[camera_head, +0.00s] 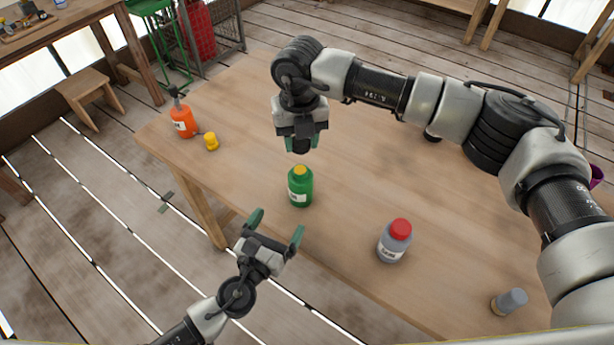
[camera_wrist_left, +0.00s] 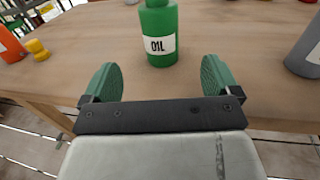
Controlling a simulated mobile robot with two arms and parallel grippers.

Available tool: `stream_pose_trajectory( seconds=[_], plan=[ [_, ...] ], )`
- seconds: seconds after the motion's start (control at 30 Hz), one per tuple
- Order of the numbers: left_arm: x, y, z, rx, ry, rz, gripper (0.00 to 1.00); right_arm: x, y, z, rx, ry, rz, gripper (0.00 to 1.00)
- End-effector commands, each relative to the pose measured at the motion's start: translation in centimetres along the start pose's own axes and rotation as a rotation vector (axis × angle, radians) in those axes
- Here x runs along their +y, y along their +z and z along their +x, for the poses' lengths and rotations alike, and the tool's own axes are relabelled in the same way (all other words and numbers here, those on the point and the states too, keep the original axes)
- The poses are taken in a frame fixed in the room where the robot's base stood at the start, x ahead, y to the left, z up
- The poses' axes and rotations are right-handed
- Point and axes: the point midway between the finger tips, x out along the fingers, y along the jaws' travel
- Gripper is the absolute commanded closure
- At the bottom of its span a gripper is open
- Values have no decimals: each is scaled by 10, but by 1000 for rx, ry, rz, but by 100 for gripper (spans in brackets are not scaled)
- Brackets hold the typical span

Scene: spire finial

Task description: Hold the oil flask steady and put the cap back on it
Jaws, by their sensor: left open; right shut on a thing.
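The green oil flask (camera_head: 300,188) stands upright near the table's edge, with a yellow round top in the head view. In the left wrist view the flask (camera_wrist_left: 159,25) shows its OIL label, and its top is out of frame. My left gripper (camera_head: 277,226) is open and empty, just off the table edge, with its fingers pointing towards the flask. In the left wrist view, the flask is beyond and between the fingertips (camera_wrist_left: 160,78). My right gripper (camera_head: 302,143) points down above the flask, shut on a small black cap (camera_head: 301,146), which its fingers partly hide.
An orange bottle (camera_head: 183,121) and a yellow piece (camera_head: 211,141) stand to the left on the table (camera_head: 240,110). A grey bottle with a red cap (camera_head: 394,241) and a small grey-topped container (camera_head: 510,301) stand to the right. The table around the flask is clear.

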Motion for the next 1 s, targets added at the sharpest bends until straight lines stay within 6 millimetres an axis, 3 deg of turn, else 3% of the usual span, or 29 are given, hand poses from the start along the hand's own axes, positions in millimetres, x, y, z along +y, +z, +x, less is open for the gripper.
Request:
stream_pose_trajectory(
  seconds=[0.37,0.8,1.0],
  plan=[
    [0,0,7,0,1,-3,9,0,0,0,0,0,-2,82],
    [0,0,84,-1,2,-3,9,0,0,0,0,0,-2,82],
    [0,0,110,0,1,-3,9,0,0,0,0,0,-3,82]
  ],
)
